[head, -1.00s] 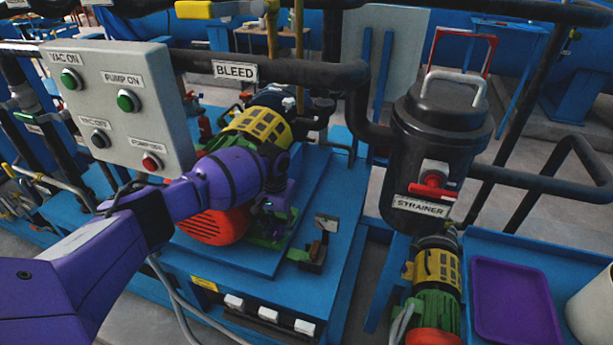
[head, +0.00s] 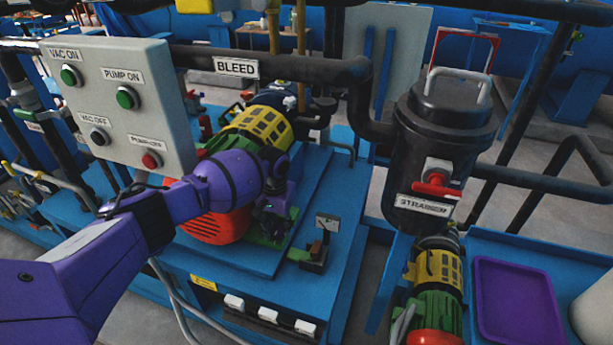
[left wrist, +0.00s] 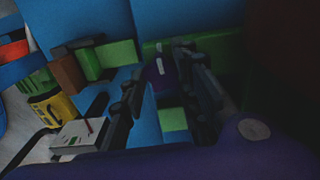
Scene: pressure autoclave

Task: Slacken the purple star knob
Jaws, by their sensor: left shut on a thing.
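The purple star knob (left wrist: 158,80) shows in the dim left wrist view as a dark purple shape with a pale mark, between the fingers. My left gripper (left wrist: 163,92) is shut on it; the exact finger contact is too dark to see. In the head view my left gripper (head: 276,207) is low beside the pump-motor unit, above the blue base plate. The knob cannot be made out there, behind the gripper and wrist. My right gripper is in neither view.
A grey control box (head: 122,105) with push buttons stands close above my left arm. A red-ended motor (head: 215,226) lies behind the wrist. A small upright bracket (head: 318,245) stands right of the gripper. A black strainer (head: 437,155) and purple tray (head: 517,300) are farther right.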

